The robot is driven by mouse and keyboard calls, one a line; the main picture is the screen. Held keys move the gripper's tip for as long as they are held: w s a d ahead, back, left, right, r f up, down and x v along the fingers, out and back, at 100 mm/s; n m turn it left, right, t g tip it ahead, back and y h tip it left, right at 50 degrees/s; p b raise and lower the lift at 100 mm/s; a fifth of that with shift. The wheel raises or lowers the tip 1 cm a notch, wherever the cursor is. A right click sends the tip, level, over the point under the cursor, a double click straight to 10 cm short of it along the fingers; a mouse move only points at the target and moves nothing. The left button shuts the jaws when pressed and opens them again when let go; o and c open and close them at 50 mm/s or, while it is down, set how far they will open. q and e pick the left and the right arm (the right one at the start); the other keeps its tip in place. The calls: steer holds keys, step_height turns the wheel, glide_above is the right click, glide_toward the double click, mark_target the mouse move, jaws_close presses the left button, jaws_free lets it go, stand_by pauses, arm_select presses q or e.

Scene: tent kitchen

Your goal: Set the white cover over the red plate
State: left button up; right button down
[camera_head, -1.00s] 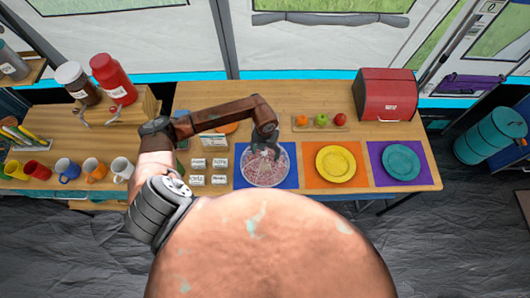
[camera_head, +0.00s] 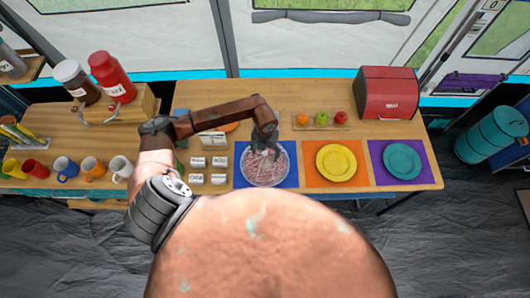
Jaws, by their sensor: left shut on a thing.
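The white cover (camera_head: 270,176) is a see-through mesh-like dome over the blue mat (camera_head: 241,183). A reddish plate shows faintly through it, so the cover appears to sit over the red plate; whether its rim touches the mat I cannot tell. My left gripper (camera_head: 265,151) is shut on the top of the cover, pointing down from above. The plate is mostly hidden by the cover and the gripper. My right gripper is not in view.
A yellow plate (camera_head: 336,162) lies on an orange mat and a teal plate (camera_head: 402,161) on a purple mat to the right. Several small labelled white containers (camera_head: 197,162) stand left of the cover. Fruit (camera_head: 321,118) and a red bread box (camera_head: 387,93) stand behind.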

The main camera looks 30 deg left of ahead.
arm_select(q)
steer(key=shift+f, duration=0.3)
stand_by(0.4)
steer(key=shift+f+b, duration=0.35)
steer(key=shift+b, duration=0.05)
steer(key=shift+f, duration=0.3)
steer(key=shift+f+b, duration=0.25)
steer(key=shift+b, duration=0.15)
steer(key=shift+f, duration=0.3)
steer(key=o, duration=1.7)
steer(key=shift+c, duration=0.2)
